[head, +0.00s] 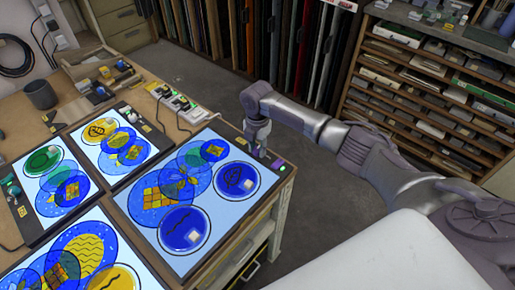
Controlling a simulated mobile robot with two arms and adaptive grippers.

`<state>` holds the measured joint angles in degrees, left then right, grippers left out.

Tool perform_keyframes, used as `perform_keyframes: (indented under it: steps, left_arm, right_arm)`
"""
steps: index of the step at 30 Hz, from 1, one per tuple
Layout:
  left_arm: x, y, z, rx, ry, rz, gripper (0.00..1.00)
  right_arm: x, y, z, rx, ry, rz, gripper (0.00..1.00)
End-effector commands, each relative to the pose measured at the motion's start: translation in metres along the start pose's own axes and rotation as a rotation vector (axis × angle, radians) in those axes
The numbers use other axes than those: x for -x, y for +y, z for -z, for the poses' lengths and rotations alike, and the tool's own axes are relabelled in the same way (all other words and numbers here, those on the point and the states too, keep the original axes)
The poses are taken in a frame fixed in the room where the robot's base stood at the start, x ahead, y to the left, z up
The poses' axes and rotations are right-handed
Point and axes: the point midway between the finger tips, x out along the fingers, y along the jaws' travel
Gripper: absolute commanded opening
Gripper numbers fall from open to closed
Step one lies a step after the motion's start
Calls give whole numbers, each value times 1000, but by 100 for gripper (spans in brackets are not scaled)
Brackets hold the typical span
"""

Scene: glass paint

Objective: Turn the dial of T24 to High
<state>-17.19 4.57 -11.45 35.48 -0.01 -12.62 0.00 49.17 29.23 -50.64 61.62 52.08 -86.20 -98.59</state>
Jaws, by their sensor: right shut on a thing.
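Several lit panels carrying blue and yellow glass discs lie on the wooden bench. My right gripper (261,152) points down at the far right corner of the rightmost lit panel (207,137). It is shut on a small part at that panel's dark edge strip, apparently a dial. The fingers hide most of this part, so its setting cannot be read. A yellow label (240,141) sits just left of the fingers, and a small green light (286,182) is on the strip to the right. No T24 lettering is legible. My left gripper is not in view.
A power strip with plugs (178,102) lies behind the rightmost panel. A dark cup (41,95) and a wooden tray (97,72) stand at the back left. A rack of glass sheets (290,45) and a shelf unit (430,85) stand beyond open floor (325,180).

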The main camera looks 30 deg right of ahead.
Motion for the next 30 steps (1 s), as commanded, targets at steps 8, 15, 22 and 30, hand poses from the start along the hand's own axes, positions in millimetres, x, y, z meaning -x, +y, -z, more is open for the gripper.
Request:
perform_keyframes:
  steps: [8, 15, 22, 30]
  left_arm:
    - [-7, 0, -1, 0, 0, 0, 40]
    - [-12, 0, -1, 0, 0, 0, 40]
    - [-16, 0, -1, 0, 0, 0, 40]
    - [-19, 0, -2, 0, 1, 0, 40]
  right_arm:
    - [0, 1, 1, 265, 2, -2, 0]
    - [0, 1, 1, 487, 2, -2, 0]
    - [0, 1, 0, 666, 0, -2, 0]
    - [0, 1, 1, 803, 0, -2, 0]
